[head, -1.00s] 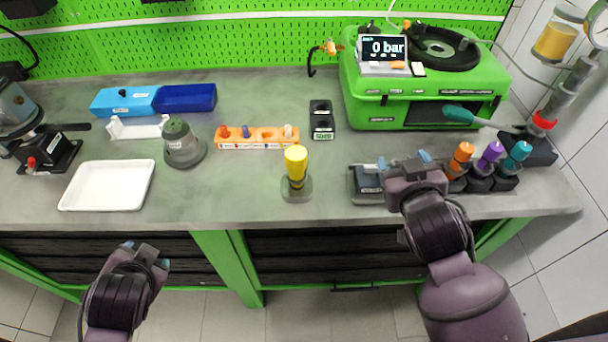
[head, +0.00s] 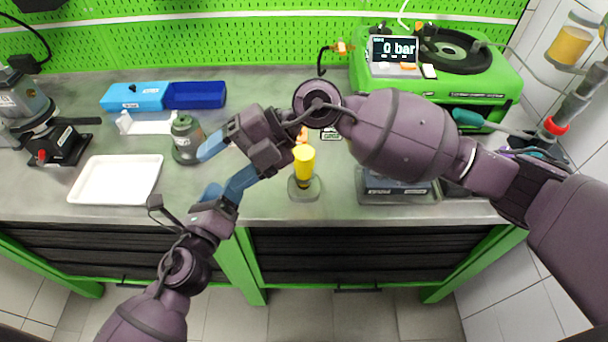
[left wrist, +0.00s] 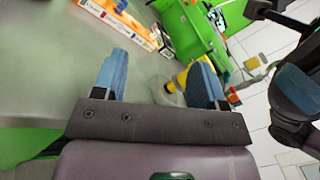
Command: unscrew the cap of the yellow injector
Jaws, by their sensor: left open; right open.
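The yellow injector (head: 304,163) stands upright in a small round base (head: 301,193) near the bench's front edge. In the left wrist view the injector (left wrist: 183,80) shows beyond my open fingers, partly behind the right-hand finger. My left gripper (head: 228,182) is open and empty at the front edge, left of the injector. My right gripper (head: 224,164) is open, with its arm reaching across above the bench, and it is also left of the injector. The two grippers are close together, and their blue fingers overlap in the head view. Neither visibly touches the injector.
A white tray (head: 92,180) and a grey-green round device (head: 186,134) stand on the left. A blue box (head: 194,94) lies behind them. My right arm hides much of the orange rack and the right-hand bottles. The green test unit (head: 440,84) stands at the back right.

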